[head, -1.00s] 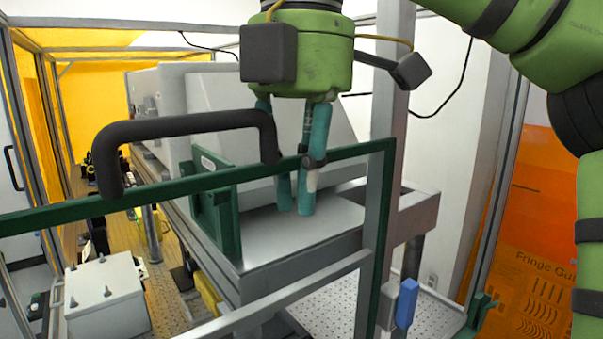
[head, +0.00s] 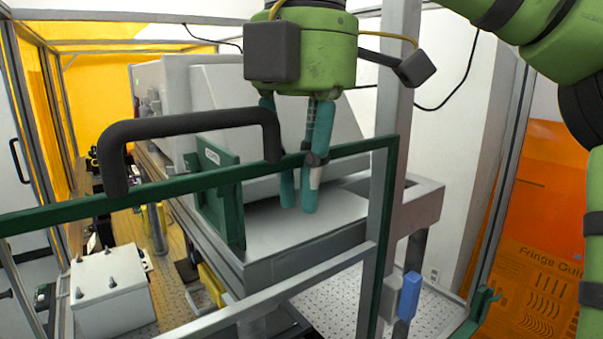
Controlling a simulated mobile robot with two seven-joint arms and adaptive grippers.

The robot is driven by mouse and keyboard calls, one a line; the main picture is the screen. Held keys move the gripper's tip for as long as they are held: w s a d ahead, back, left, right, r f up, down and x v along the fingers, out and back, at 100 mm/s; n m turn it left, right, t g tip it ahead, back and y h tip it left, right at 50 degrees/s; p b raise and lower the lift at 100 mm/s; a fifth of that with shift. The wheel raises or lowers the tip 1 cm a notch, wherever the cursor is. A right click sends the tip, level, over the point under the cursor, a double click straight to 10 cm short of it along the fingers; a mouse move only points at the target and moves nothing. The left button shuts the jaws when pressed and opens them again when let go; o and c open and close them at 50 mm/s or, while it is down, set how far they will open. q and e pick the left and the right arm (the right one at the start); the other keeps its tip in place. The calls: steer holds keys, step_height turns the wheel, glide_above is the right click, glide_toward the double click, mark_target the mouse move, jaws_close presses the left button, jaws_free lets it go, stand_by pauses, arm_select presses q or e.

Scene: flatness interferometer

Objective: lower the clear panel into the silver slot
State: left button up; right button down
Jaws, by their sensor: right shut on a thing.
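The clear panel is see-through, with a dark green frame (head: 120,203) and a black handle (head: 190,123) on its top edge. It stands upright across the middle of the head view. My right gripper (head: 298,200) comes down from above with teal fingers at the right end of the handle. It is shut on the panel, though the exact grip point is partly hidden by the top edge. A silver upright (head: 398,70) stands at the panel's right edge, and a silver rail (head: 290,290) runs low across it. I cannot tell clearly where the slot's opening lies. My left gripper is not in view.
Behind the panel stands a grey instrument (head: 200,90) with a flat metal table (head: 290,232) and a green bracket (head: 218,200). A white box (head: 110,300) is at lower left. A blue block (head: 410,295) sits by the upright. An orange panel (head: 545,220) is at right.

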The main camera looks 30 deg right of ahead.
mark_target(301, 230)
steer(key=shift+f, duration=0.1)
stand_by(0.3)
steer(key=shift+f+b, duration=1.55)
steer(key=shift+f, duration=0.95)
